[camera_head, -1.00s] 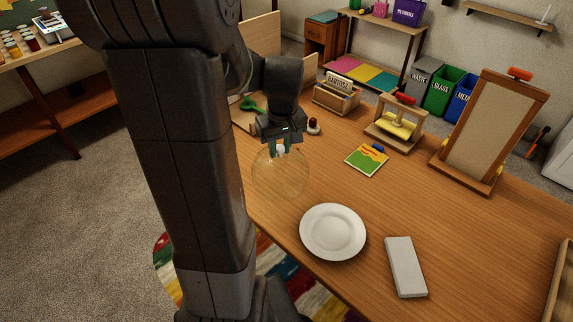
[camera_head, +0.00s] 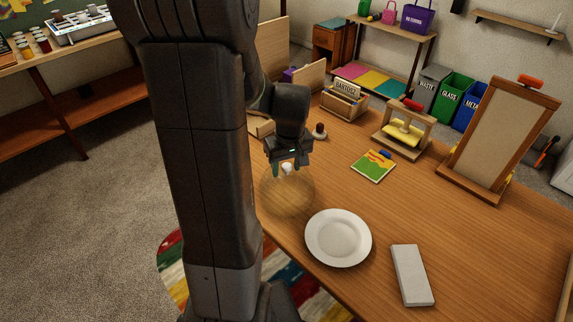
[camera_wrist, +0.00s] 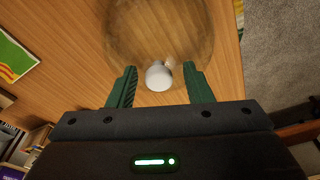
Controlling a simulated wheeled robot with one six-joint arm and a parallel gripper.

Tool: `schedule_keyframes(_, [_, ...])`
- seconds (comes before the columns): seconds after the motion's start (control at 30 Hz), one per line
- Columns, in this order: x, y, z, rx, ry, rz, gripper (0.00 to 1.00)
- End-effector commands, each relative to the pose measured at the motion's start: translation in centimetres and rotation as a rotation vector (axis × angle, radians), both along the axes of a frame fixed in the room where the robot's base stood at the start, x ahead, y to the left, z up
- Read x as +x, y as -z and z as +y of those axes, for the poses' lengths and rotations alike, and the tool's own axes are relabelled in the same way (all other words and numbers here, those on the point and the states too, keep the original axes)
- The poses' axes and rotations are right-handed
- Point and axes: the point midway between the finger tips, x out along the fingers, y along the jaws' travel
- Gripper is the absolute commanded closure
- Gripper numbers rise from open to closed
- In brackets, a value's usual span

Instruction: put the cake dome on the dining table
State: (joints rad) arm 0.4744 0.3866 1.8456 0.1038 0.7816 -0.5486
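The cake dome (camera_head: 288,196) is clear glass with a pale round knob on top. In the head view it is at the left edge of the wooden dining table (camera_head: 470,270), left of a white plate. It appears to stand on the table, but its faint rim makes contact hard to tell. In the wrist view the dome (camera_wrist: 158,30) shows over the wood top. My gripper (camera_head: 287,170) is above the dome. In the wrist view the fingers of my gripper (camera_wrist: 160,84) are apart, one on each side of the knob, with gaps between them and it.
On the table are the white plate (camera_head: 338,238), a pale grey block (camera_head: 411,275), a colourful picture card (camera_head: 373,166), a wooden press with a yellow pad (camera_head: 403,133), a framed board (camera_head: 498,140) and a card box (camera_head: 345,100). Bare wood lies between the card and plate.

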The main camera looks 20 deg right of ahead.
Motion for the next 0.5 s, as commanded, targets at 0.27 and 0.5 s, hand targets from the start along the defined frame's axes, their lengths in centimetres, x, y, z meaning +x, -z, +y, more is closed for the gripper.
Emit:
schedule_keyframes(0.27, [0.0, -0.4, 0.0, 0.000, 0.000, 0.000, 0.54])
schedule_keyframes(0.5, [-0.5, -4.3, -0.1, -0.003, 0.000, -0.006, 0.54])
